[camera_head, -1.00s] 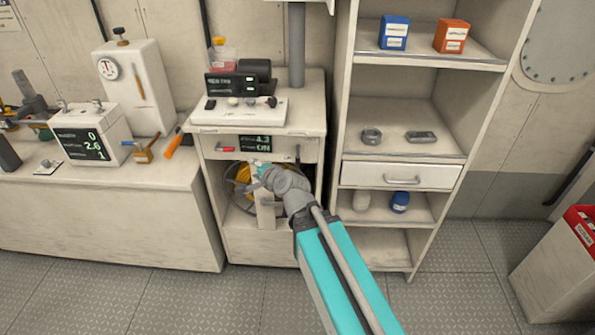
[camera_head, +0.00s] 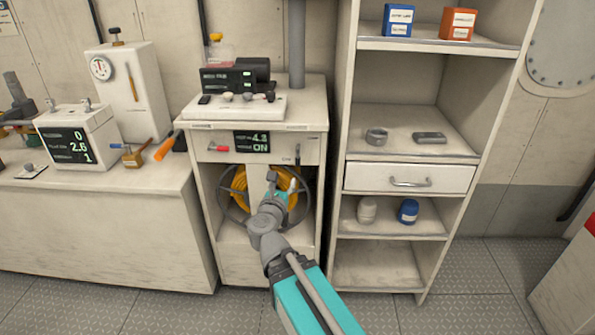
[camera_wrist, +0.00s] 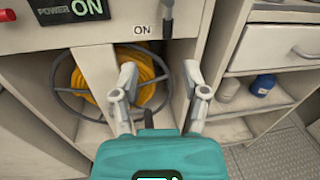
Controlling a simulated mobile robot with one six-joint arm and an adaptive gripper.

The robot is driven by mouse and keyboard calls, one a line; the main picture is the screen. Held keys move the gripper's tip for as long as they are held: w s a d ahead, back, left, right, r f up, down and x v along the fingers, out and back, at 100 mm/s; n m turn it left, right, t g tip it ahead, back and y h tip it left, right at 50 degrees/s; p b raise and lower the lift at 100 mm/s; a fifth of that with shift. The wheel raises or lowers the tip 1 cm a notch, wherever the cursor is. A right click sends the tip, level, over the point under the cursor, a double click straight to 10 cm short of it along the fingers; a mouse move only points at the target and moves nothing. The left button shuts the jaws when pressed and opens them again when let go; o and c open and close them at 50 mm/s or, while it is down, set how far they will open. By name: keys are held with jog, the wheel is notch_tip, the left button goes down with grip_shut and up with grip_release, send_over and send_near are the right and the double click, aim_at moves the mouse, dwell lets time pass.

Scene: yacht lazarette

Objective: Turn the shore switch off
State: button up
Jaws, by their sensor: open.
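A grey lever (camera_head: 298,154) hangs on the right of the cabinet's front panel (camera_head: 226,142), beside a small "ON" label; it looks like the shore switch. It also shows at the top of the wrist view (camera_wrist: 167,18), its handle pointing down. The panel display (camera_head: 252,142) reads 4.3 and "POWER ON". My gripper (camera_head: 282,182) is open and empty, in front of the cabinet's open bay and below the lever. In the wrist view my gripper's fingers (camera_wrist: 160,78) are spread apart, and the lever is beyond them, not touched.
A yellow hose reel (camera_head: 238,190) sits in the bay behind my gripper. A red handle (camera_head: 218,148) is at the panel's left. A shelf unit (camera_head: 345,130) stands close on the right, with a drawer (camera_head: 410,178). Clear floor lies in front.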

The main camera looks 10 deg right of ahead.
aim_at(297, 162)
jog(key=shift+s+d+f+m, duration=0.2)
jog(key=shift+s+f+m, duration=0.05)
jog(key=shift+f+m, duration=0.3)
jog(key=x, duration=1.3)
jog(key=shift+w+d, duration=0.25)
jog(key=shift+d, duration=0.2)
grip_shut()
